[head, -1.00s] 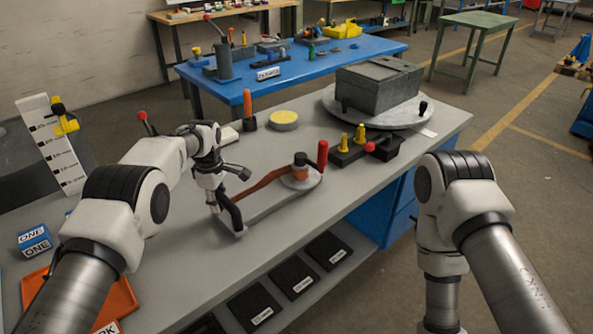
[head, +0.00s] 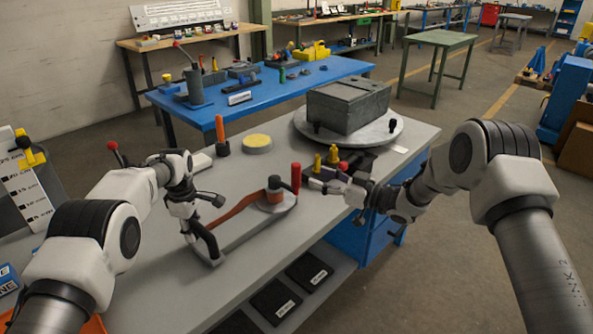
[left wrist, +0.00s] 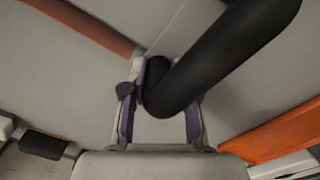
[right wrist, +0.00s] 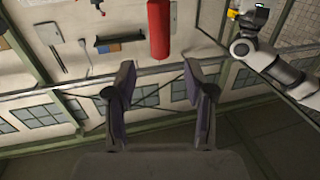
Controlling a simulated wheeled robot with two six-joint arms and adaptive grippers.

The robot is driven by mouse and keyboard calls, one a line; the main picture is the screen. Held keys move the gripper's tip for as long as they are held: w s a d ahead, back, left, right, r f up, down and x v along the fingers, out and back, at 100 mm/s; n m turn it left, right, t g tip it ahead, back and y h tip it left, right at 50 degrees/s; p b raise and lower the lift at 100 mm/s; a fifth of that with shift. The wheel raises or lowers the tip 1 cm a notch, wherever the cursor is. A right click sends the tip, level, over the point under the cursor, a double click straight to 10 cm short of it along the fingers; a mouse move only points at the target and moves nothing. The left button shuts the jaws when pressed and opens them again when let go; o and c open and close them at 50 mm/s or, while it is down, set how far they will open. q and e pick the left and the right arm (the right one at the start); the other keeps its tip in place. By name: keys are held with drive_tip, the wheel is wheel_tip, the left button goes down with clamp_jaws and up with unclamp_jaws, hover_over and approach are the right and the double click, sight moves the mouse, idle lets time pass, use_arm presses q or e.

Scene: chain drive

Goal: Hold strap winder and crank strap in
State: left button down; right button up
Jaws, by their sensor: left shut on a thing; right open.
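The strap winder (head: 238,236) lies on the grey bench, with a black bent handle (head: 209,241) at its near left end and a spool (head: 273,196) at its far end. An orange-brown strap (head: 238,205) runs to the spool. My left gripper (head: 191,228) is shut on the black handle, which also shows between its fingers in the left wrist view (left wrist: 220,60). The upright red crank handle (head: 296,177) stands beside the spool. My right gripper (head: 314,184) is open, just right of it. In the right wrist view the red handle (right wrist: 159,28) is ahead of the open fingers, not between them.
A grey box (head: 346,104) sits on a round turntable (head: 388,131) behind. Yellow-topped pegs (head: 333,154) stand close behind my right gripper. An orange-handled tool (head: 220,130) and a yellow disc (head: 257,142) are at the back.

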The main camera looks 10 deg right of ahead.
sight(300, 171)
drive_tip(key=x, duration=0.8)
clamp_jaws()
